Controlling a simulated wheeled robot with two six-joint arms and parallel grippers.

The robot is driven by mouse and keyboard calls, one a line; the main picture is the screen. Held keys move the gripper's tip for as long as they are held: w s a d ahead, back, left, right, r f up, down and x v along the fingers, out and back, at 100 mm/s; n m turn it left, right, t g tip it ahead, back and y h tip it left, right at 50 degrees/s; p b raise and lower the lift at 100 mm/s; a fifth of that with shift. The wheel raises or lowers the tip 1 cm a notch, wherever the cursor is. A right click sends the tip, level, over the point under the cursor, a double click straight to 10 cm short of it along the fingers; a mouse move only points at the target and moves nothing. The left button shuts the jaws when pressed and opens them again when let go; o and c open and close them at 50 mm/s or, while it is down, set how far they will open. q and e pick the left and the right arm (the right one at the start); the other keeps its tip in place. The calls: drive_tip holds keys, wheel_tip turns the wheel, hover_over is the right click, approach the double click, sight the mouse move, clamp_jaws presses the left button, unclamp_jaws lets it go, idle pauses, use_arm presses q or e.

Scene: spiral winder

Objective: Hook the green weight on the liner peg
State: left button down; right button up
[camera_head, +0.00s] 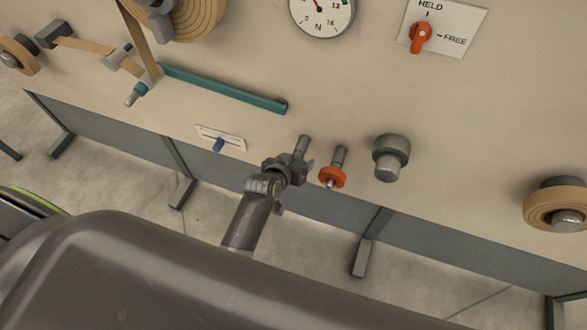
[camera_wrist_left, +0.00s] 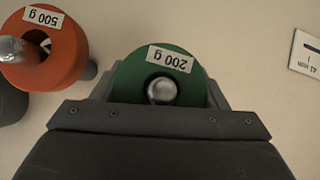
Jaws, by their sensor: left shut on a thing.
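The green weight (camera_wrist_left: 185,86), labelled 200 g, sits between the jaws of my left gripper (camera_head: 296,168) in the left wrist view. A round metal peg end shows in the weight's central hole, so the weight appears to be still around this storage peg (camera_head: 302,144). My left gripper is shut on the weight close to the panel. In the head view the gripper hides nearly all of the weight. I cannot tell which peg is the liner peg. My right gripper is not in view.
An orange weight (camera_head: 332,178), labelled 500 g, hangs on the peg just right of my gripper. A grey knob-like weight (camera_head: 390,158) is further right. A blue slider (camera_head: 218,145) and a teal bar (camera_head: 225,88) are to the left. A tan roll (camera_head: 556,208) is far right.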

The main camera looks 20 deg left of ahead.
use_arm(q)
drive_tip(key=shift+w+f, duration=0.1)
drive_tip(key=shift+w, duration=0.1)
drive_tip(key=shift+c, duration=0.8)
unclamp_jaws()
drive_tip(key=shift+s+r+p, duration=0.25)
drive_tip(key=shift+s+p, duration=0.05)
drive_tip(key=shift+p, duration=0.35)
drive_tip(key=p+v, duration=1.2)
drive_tip(key=v, duration=0.4)
drive_tip(key=shift+s, duration=0.3)
